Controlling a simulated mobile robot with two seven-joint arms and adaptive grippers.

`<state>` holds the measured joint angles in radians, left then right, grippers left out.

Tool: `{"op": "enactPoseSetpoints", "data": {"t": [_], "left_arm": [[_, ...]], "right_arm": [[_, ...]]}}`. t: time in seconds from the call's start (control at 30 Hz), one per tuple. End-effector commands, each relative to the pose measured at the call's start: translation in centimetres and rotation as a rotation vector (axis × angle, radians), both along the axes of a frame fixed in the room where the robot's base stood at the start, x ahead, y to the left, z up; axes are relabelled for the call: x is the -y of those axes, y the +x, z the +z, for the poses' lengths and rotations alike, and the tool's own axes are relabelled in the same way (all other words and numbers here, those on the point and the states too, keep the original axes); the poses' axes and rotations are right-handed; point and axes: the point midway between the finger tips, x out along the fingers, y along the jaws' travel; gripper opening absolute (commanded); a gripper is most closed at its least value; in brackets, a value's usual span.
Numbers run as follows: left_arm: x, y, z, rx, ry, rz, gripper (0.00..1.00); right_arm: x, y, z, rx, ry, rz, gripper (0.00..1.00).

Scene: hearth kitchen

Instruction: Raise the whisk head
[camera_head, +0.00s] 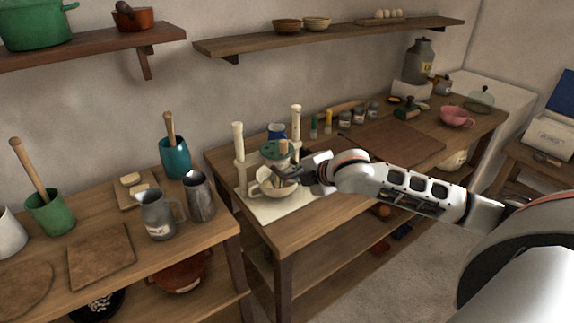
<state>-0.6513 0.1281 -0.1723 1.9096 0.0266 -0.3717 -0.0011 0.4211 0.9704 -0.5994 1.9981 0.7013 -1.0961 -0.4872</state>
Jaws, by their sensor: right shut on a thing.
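A whisk stand with two cream posts (239,150) stands on a pale board (272,212) at the left end of the middle table. My right gripper (294,169) reaches in from the right, at the head's side just above the bowl rim. It is shut on the whisk head, though its fingers partly hide the contact. My left gripper is not in view.
A blue mug (277,131) stands behind the head, with bottles and jars (345,118) along the wall. A brown board (398,142) lies to the right. Metal jugs (199,196) stand on the left table, across a gap. A shelf (330,36) hangs above.

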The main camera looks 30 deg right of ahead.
Motion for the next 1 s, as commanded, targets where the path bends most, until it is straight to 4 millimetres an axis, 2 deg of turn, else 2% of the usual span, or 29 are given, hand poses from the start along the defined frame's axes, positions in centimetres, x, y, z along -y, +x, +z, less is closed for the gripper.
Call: {"op": "enactPoseSetpoints", "data": {"t": [1.0], "left_arm": [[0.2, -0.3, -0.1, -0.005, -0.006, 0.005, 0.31]], "right_arm": [[0.1, 0.1, 4.9, 0.006, -0.003, 0.0, 0.0]]}}
